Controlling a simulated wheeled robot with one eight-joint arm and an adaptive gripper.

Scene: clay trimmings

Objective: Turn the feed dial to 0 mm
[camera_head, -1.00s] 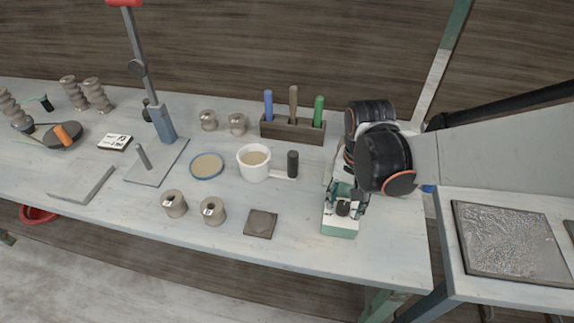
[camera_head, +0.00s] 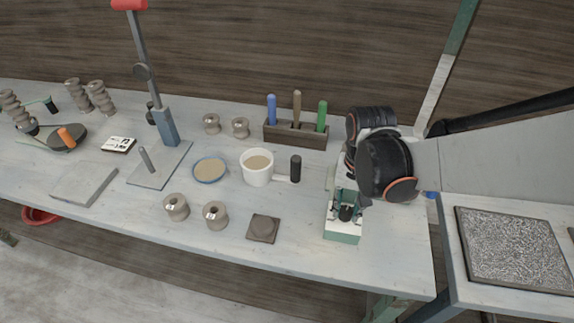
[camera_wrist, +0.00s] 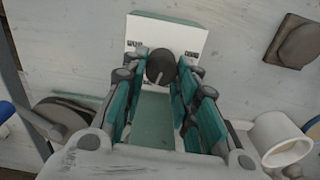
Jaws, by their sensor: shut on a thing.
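The feed dial is a dark round knob (camera_wrist: 160,67) with a pale pointer line, which points down and slightly left in the wrist view. It sits on a white-and-green box (camera_wrist: 168,34), which stands near the table's front right edge in the head view (camera_head: 342,236). Small dark markings flank the dial, too small to read. My gripper (camera_wrist: 162,72) has its teal-padded fingers on either side of the dial and is shut on it. In the head view my gripper (camera_head: 346,203) comes down over the box, and my wrist hides its rear part.
A brown square tile (camera_head: 263,228) lies nearer the front edge. A tool rack (camera_head: 296,135) stands behind. A textured tray (camera_head: 515,248) lies to the right.

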